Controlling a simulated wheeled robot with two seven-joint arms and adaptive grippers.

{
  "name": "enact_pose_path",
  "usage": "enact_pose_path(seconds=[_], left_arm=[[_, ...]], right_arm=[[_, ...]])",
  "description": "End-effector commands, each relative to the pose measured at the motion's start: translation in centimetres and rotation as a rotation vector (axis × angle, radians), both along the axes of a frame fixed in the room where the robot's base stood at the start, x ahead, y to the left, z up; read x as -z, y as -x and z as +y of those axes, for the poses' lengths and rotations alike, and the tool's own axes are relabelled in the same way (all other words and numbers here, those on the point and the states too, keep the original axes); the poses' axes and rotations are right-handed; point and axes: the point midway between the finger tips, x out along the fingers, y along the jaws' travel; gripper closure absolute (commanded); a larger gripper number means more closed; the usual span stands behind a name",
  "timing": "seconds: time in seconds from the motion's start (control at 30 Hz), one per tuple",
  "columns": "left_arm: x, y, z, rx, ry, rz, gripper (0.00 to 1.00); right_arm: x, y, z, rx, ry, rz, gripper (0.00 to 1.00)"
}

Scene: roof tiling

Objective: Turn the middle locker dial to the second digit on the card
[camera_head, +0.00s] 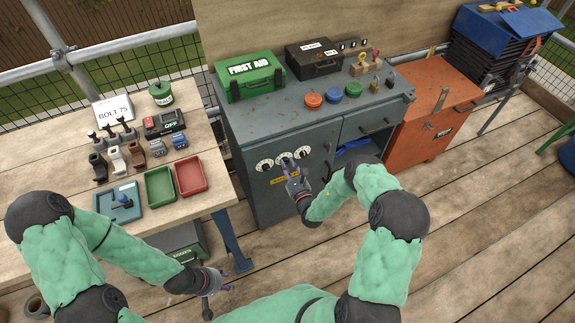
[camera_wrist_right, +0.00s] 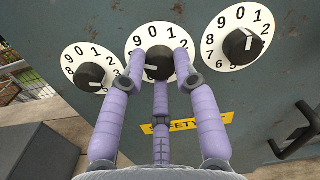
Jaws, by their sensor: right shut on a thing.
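The grey locker (camera_head: 290,200) carries three white dials with black knobs. The middle dial (camera_head: 284,159) shows in the right wrist view (camera_wrist_right: 150,33), its white mark pointing left; the digits there are hidden by a finger. My right gripper (camera_head: 290,178) is shut on the middle dial's knob (camera_wrist_right: 157,62), its purple fingers around it. The left dial (camera_wrist_right: 70,57) and right dial (camera_wrist_right: 238,17) are untouched. A white card (camera_head: 113,109) reading "BOLT 75" stands at the workbench's back. My left gripper (camera_head: 216,294) hangs low beside the bench, fingers apart and empty.
A yellow label (camera_wrist_right: 200,125) sits below the dials. The locker top holds a green first aid box (camera_head: 250,78), a black case (camera_head: 313,60) and coloured round pieces. The wooden bench (camera_head: 70,155) at left holds trays and tools. An orange cabinet (camera_head: 425,125) stands right.

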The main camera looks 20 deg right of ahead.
Motion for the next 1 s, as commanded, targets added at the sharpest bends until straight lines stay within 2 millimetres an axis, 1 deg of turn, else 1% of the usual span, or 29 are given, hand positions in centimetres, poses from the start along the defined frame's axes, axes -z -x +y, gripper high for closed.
enact_pose_path(seconds=[1.0], left_arm=[[-2.3, 0.0, 0.0, 0.0, 0.0, 0.0, 0.6]], right_arm=[[0.1, 0.1, -0.1, -0.001, 0.96, -0.028, 1.0]])
